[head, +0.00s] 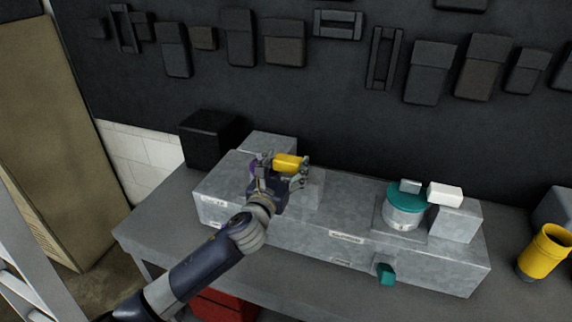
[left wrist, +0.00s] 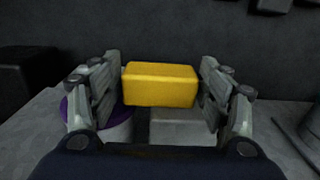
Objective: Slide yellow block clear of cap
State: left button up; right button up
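The yellow block (head: 290,163) lies between the two fingers of my left gripper (head: 281,172), with a finger against each end. In the left wrist view the yellow block (left wrist: 160,85) spans the space between the fingertips. A purple cap (left wrist: 97,107) on a pale canister shows low at the left, partly behind the left finger. The block is mostly to the right of the cap, above or on a grey block (left wrist: 180,127); I cannot tell whether it touches either. In the head view the purple cap (head: 253,169) is mostly hidden by my gripper. My right gripper is not in view.
A long grey metal bench block (head: 340,247) stands on the table. At right are a teal-capped canister (head: 404,207), a small grey block (head: 410,186), a white block (head: 445,194) and a teal knob (head: 386,273). A black box (head: 208,139) and yellow cup (head: 544,252) flank them.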

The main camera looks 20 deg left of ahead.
aim_at(308, 178)
pick_arm(q)
jog(key=c, duration=0.9)
jog(key=shift+o, duration=0.2)
jog(key=shift+d, duration=0.1)
jog(key=d+p, duration=0.1)
jog(key=d, duration=0.4)
jog(key=shift+s+d+p, duration=0.1)
jog(key=shift+d+p, duration=0.2)
jog(key=shift+d, duration=0.1)
jog(key=shift+a, duration=0.1)
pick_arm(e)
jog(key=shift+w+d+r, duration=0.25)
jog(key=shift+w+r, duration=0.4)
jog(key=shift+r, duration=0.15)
pick_arm(q)
jog(key=o, duration=1.4)
jog(key=shift+o, duration=0.5)
jog(key=shift+d, duration=0.25)
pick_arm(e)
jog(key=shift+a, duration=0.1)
pick_arm(q)
jog(key=shift+a, duration=0.1)
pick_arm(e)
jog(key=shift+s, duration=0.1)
